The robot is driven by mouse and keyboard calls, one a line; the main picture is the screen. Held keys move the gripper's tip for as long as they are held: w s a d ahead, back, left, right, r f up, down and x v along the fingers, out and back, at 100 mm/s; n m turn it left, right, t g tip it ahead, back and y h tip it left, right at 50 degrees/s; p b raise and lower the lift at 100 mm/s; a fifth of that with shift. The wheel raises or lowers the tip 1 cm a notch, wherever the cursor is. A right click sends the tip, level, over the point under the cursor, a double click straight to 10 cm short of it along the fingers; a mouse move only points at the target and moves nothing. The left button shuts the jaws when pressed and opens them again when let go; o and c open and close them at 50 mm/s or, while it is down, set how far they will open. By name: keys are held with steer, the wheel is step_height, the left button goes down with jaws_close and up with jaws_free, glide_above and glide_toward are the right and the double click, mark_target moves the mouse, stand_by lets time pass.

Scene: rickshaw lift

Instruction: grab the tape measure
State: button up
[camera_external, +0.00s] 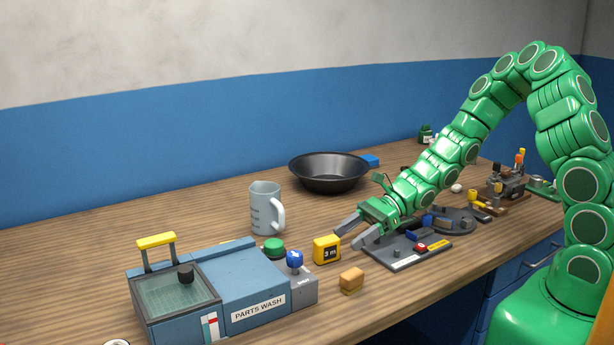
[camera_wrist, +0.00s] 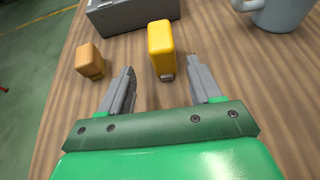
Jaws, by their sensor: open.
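The yellow tape measure (camera_external: 326,250) stands upright on the wooden bench, its dark label facing the outside camera. In the wrist view the tape measure (camera_wrist: 162,48) shows as a narrow yellow block just beyond the fingertips, between their lines and a little nearer the middle. My gripper (camera_external: 347,235) is open and empty, low over the bench and just right of the tape measure. In the wrist view my gripper (camera_wrist: 162,76) has its two grey fingers spread wide, apart from the tape measure. Nothing hides the tape measure.
An orange-brown block (camera_external: 351,279) sits close by, left of the fingers in the wrist view (camera_wrist: 90,60). A grey-blue mug (camera_external: 264,205), a black pan (camera_external: 328,170) and a grey tool board (camera_external: 400,255) are also near.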

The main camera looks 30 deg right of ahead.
mark_target(315, 259)
steer(key=shift+w+x, duration=0.1)
steer(key=shift+x, duration=1.8)
steer(key=shift+w+x, duration=0.15)
steer(key=shift+x, duration=1.7)
steer(key=shift+c, duration=0.3)
steer(key=c, duration=1.1)
steer(key=shift+o, duration=0.2)
steer(key=shift+r, duration=0.1)
